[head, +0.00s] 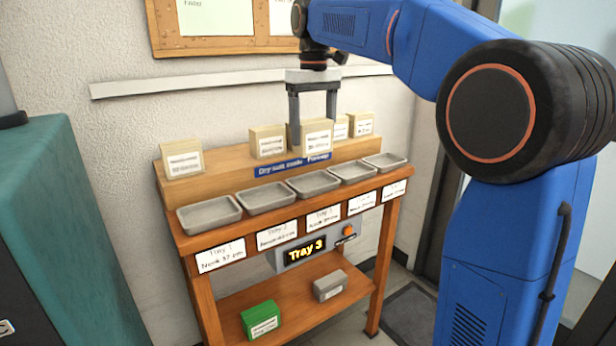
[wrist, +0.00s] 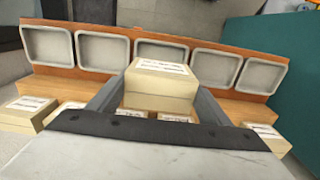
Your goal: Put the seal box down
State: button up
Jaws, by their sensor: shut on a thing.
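My gripper (head: 313,120) points down over the raised back ledge of the bench and is shut on a pale cardboard seal box (head: 318,141) with a white label. In the wrist view the seal box (wrist: 160,82) sits between the two grey fingers, close to the camera. In the head view it overlaps the ledge boxes behind it. I cannot tell whether its underside touches anything. Several shallow grey trays stand in a row in front of the ledge; the middle tray (head: 313,183) is nearest below the box. A display (head: 305,249) reads "Tray 3".
Similar boxes stand on the ledge (head: 230,165), including a far-left box (head: 182,158) and another box (head: 267,142). The trays look empty. A green box (head: 261,320) and a grey box (head: 330,285) lie on the lower shelf. A teal cabinet (head: 70,230) stands at left.

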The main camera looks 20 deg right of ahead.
notch_tip(320, 180, down, 10)
jog(key=shift+r, duration=0.15)
dwell(0.4)
jog(key=o, duration=1.2)
notch_tip(320, 180, up, 12)
